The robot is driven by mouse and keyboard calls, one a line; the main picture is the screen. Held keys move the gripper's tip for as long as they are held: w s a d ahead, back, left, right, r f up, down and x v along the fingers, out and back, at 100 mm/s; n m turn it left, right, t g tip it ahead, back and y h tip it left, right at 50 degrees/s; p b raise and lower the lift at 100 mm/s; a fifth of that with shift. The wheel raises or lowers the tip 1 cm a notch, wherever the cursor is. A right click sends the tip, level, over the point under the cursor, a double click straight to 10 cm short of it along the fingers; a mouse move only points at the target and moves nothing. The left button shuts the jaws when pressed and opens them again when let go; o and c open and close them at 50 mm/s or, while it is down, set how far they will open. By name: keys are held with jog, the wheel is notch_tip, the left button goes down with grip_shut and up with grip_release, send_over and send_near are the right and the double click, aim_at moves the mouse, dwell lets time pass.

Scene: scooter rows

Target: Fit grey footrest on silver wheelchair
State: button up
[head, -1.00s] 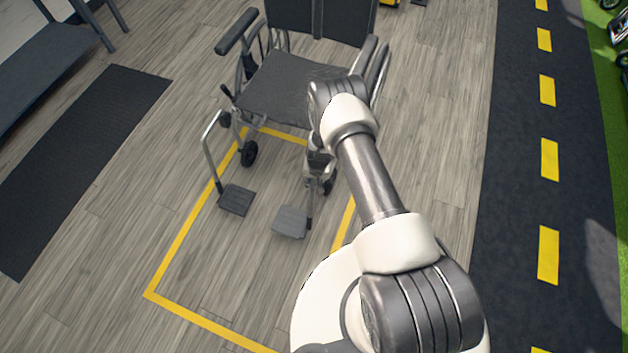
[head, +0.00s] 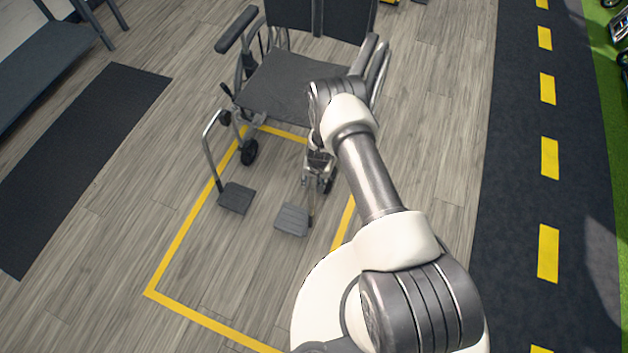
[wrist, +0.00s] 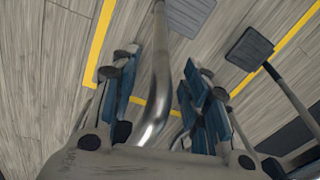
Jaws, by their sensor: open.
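The silver wheelchair (head: 290,85), with dark seat and armrests, stands facing me. The grey footrest (head: 292,219) is at its front right, its plate low over the floor and its tube running up to my gripper (head: 318,172). In the wrist view the footrest's silver tube (wrist: 157,75) passes between the parted blue-padded fingers of my gripper (wrist: 158,85), with gaps on both sides. The grey plate (wrist: 188,14) shows at the top edge. My arm and gripper hide the tube's upper end, so I cannot tell how it meets the frame.
A darker footrest (head: 235,198) hangs at the wheelchair's front left; it also shows in the wrist view (wrist: 250,48). A yellow floor outline (head: 190,225) surrounds the front area. A dark mat (head: 75,150) lies left. The floor before the footrests is clear.

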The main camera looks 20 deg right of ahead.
notch_tip(320, 180, up, 12)
jog(key=s, duration=0.1)
jog(key=shift+d, duration=0.35)
dwell(0.7)
notch_tip(320, 180, up, 34)
jog(key=s+a+n+t, duration=0.2)
jog(key=s+r+n, duration=0.1)
jog(key=s+r, duration=0.6)
jog(key=s, duration=0.5)
jog(key=s+d+r+n+t, duration=0.1)
jog(key=s+r, duration=0.7)
jog(key=s, duration=0.4)
jog(key=shift+s+d+t+h, duration=0.25)
jog(key=shift+s+t+h, duration=0.05)
jog(key=shift+s, duration=0.05)
